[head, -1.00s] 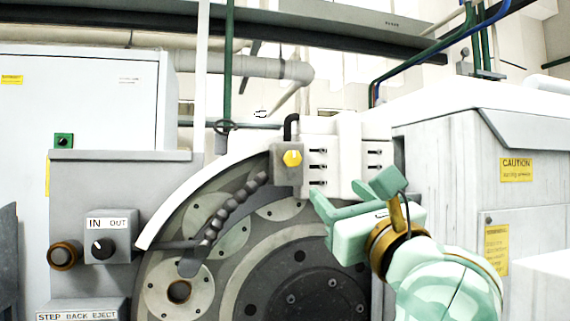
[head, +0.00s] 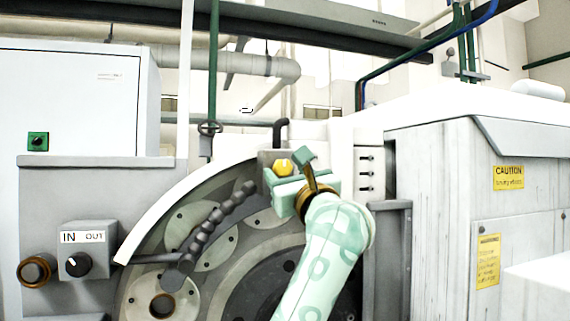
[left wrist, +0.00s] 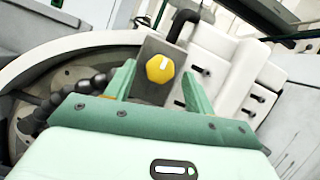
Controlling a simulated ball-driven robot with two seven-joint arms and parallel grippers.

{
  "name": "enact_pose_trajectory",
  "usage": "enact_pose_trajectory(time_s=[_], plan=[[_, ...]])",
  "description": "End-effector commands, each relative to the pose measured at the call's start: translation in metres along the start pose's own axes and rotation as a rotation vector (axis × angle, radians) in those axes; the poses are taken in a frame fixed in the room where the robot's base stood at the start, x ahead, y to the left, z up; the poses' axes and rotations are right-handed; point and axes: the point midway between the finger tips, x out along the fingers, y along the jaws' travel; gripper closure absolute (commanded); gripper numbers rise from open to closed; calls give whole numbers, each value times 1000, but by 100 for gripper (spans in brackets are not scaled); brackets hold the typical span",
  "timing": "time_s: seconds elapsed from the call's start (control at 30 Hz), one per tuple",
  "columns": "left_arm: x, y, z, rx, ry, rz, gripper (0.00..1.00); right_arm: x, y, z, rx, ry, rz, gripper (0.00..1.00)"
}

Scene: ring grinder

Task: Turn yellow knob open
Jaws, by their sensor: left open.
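The yellow knob (head: 283,167) is mounted on a small grey block (head: 266,157) at the top of the grinder's round housing. A short white mark shows on the knob in the left wrist view (left wrist: 160,68). My left gripper (head: 286,172) is in front of the block, its body just below and right of the knob. In the left wrist view its two green fingers (left wrist: 158,82) are apart, with the knob showing between and beyond their tips. I cannot tell whether they touch it. My right gripper is not in view.
A segmented black hose (head: 215,225) runs left of the block, and a black bent pipe (head: 280,130) rises behind it. White blocks (head: 368,165) stand to the right. An IN/OUT dial box (head: 85,250) is at the lower left, a grey cabinet (head: 440,180) at the right.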

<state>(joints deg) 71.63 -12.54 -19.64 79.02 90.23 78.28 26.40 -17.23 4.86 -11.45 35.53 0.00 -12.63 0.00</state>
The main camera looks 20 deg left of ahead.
Motion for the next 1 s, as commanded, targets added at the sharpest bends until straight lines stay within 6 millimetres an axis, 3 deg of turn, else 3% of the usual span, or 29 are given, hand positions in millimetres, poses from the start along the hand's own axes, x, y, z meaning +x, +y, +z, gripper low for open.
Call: enact_pose_trajectory(time_s=[0.2,0.47,0.63,1.0], plan=[[18,0,0,2,0,0,46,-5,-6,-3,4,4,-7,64],[18,0,-1,0,0,0,46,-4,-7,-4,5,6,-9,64],[18,0,-1,1,0,0,91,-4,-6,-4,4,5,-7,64],[18,0,1,38,1,-17,91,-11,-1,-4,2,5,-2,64]])
